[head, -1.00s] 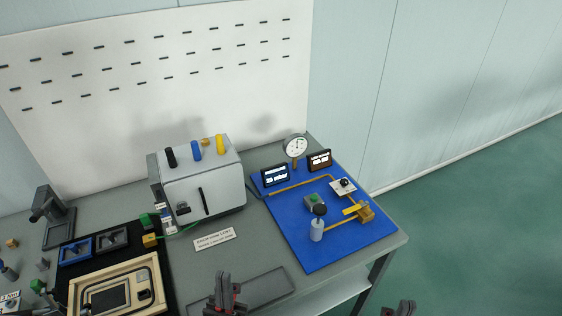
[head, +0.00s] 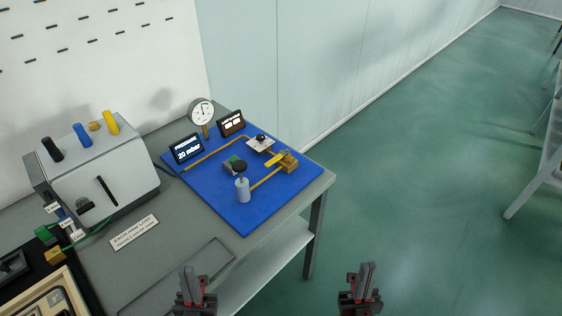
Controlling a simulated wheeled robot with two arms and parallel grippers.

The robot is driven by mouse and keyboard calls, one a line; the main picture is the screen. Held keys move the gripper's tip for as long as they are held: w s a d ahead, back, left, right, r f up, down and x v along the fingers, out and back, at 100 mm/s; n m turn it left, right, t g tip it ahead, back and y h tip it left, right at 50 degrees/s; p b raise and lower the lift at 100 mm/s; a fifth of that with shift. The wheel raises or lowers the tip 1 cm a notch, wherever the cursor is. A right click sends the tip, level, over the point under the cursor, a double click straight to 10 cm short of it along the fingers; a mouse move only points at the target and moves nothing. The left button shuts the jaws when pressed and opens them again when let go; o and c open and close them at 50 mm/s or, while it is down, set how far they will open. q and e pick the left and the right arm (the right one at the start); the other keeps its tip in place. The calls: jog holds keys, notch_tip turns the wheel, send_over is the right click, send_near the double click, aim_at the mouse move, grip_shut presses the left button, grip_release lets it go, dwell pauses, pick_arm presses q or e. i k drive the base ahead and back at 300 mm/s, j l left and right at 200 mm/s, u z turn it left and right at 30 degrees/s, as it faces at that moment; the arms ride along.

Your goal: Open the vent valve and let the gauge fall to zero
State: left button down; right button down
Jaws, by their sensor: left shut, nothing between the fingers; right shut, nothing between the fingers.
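The round white gauge (head: 202,111) stands on a brass stem at the back of the blue board (head: 217,200); I cannot read its needle exactly. A dark display (head: 186,149) beside it seems to read 20 mbar. A yellow lever (head: 276,159) sits at a brass block (head: 290,162) on the board's right side. A black knob (head: 261,138) sits on a white plate behind it. I cannot tell which part is the vent valve. My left gripper (head: 187,270) and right gripper (head: 366,266) are shut and empty, apart from the board.
A grey machine (head: 100,172) and a printed label (head: 134,232) are to the left. A flat dark tray (head: 185,280) lies in front. Open green floor is at right.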

aim_at(279, 157)
jog(key=k+j+z, duration=0.3)
jog(key=k+j, duration=0.5)
